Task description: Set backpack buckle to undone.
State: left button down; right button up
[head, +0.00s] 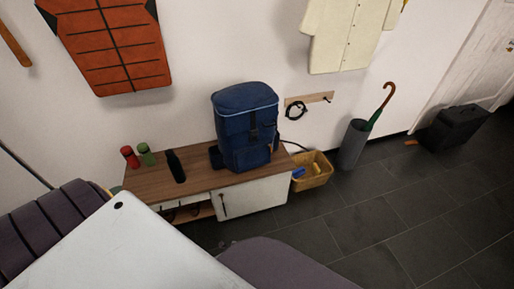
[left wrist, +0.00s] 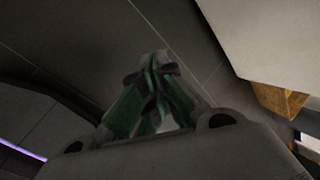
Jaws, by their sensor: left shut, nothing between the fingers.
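The blue backpack (head: 245,127) stands upright on a low wooden-topped cabinet in the head view. A dark vertical strap runs down its front, with a small dark buckle (head: 254,135) on it. The buckle is too small to tell whether it is fastened. My left gripper (left wrist: 155,65) shows in the left wrist view, its fingers together and empty above the dark floor. The backpack is not in the left wrist view. My left gripper does not show in the head view, and my right gripper is in neither view.
The cabinet top (head: 208,181) also holds a red bottle (head: 130,157), a green bottle (head: 147,154) and a black bottle (head: 176,166). A basket (head: 314,177) and an umbrella stand (head: 353,146) are to its right. Tiled floor (head: 400,205) is open at right.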

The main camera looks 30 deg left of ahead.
pick_arm(q)
jog(key=w+a+r+m+t+y+b, duration=0.1)
jog(key=w+r+m+t+y+b, duration=0.25)
jog(key=w+r, duration=0.5)
jog(key=w+a+r+m+t+y+b, duration=0.15)
jog(key=w+r+m+b, duration=0.35)
jog(key=w, duration=0.7)
jog(key=w+r+m+t+y+b, duration=0.2)
jog(key=w+r+y+b, duration=0.1)
jog(key=r, duration=0.7)
jog(key=w+d+r+m+t+y+b, duration=0.1)
jog(key=w+r+m+t+y+b, duration=0.1)
jog(key=r, duration=0.9)
jog(key=shift+w+r+y+b, duration=0.2)
jog(key=shift+w+y+b, duration=0.4)
jog(key=shift+y, duration=0.6)
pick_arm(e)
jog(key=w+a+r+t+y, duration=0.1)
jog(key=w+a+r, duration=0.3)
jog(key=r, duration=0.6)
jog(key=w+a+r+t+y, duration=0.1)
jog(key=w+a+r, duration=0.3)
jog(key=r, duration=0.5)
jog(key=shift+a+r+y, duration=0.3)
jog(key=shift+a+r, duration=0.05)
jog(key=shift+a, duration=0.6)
pick_arm(q)
jog(key=shift+a, duration=0.1)
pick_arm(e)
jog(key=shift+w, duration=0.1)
